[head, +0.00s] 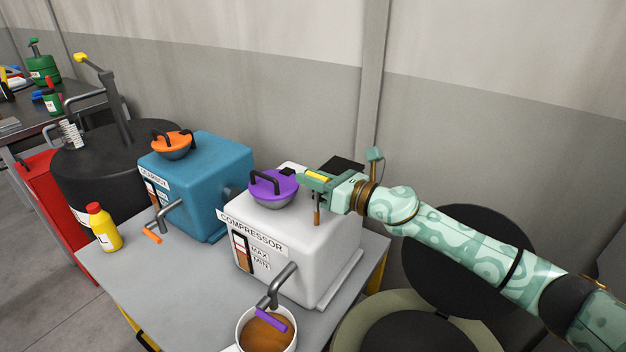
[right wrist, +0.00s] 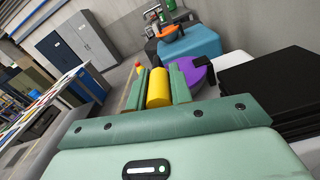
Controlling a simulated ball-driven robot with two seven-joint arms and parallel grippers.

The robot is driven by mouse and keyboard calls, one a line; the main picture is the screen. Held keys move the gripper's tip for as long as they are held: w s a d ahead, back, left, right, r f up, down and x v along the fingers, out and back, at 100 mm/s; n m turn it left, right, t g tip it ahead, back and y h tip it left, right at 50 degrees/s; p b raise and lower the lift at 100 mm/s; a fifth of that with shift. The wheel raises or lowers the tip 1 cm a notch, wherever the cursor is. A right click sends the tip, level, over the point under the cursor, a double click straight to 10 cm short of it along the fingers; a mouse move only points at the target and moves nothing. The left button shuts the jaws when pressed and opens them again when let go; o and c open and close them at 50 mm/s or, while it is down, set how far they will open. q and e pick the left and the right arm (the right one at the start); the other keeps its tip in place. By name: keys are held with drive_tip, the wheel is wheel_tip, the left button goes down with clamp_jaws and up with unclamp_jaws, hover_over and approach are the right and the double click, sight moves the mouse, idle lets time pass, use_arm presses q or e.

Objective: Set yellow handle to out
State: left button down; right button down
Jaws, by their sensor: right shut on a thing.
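My right gripper (head: 314,177) comes in from the right above the white compressor box (head: 303,232). It is shut on a yellow handle (head: 317,174), which shows as a yellow cylinder (right wrist: 158,88) between the two green fingers in the right wrist view. A thin brown and grey stem (head: 317,215) shows below the gripper; I cannot tell whether it joins the handle. Another yellow grip (head: 80,57) tops the grey lever on the black drum (head: 85,165), far left. My left gripper is not in view.
A purple-lidded funnel (head: 273,188) sits on the compressor, close left of my gripper. A blue box (head: 200,180) with an orange lid (head: 172,144) stands left. A white cup (head: 243,338) of brown liquid sits under the purple-handled tap. A yellow bottle (head: 104,230) stands on the table.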

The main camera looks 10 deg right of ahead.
drive_tip(key=c, duration=1.4)
unclamp_jaws()
drive_tip(key=shift+w+r, duration=0.1)
drive_tip(key=shift+r, duration=0.25)
drive_tip(key=shift+o, duration=0.7)
drive_tip(key=shift+f, duration=0.1)
drive_tip(key=shift+d, duration=0.1)
drive_tip(key=shift+s+d+f, duration=0.1)
drive_tip(key=shift+s+d, duration=0.2)
drive_tip(key=shift+s, duration=0.05)
drive_tip(key=v, duration=1.5)
drive_tip(key=shift+s+b, duration=0.2)
drive_tip(key=shift+b, duration=0.25)
drive_tip(key=shift+d, duration=0.1)
